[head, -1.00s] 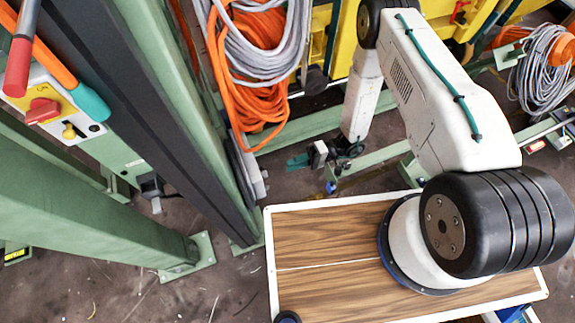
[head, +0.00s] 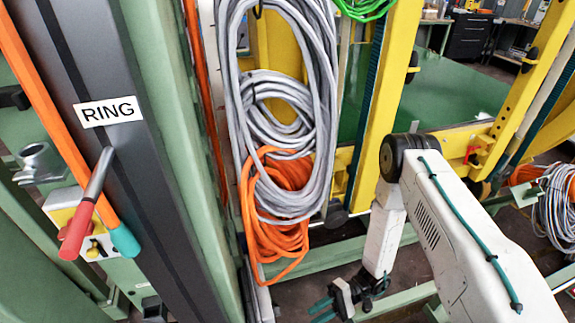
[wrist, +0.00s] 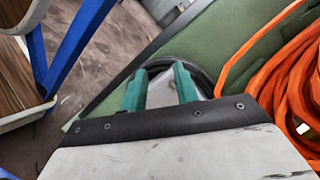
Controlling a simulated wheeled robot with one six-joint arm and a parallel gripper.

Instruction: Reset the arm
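My arm (head: 455,225) is white with a black elbow joint and a teal cable. It reaches away from me, then bends down at the elbow. My gripper (head: 322,308) hangs at the lower end of the forearm, near the bottom edge of the head view. In the wrist view my gripper (wrist: 159,88) shows two teal fingers with a clear gap between them. A grey surface with a dark rounded edge shows behind the gap. I see nothing held.
A yellow frame (head: 383,100) stands behind. A green beam (head: 335,255) runs low.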

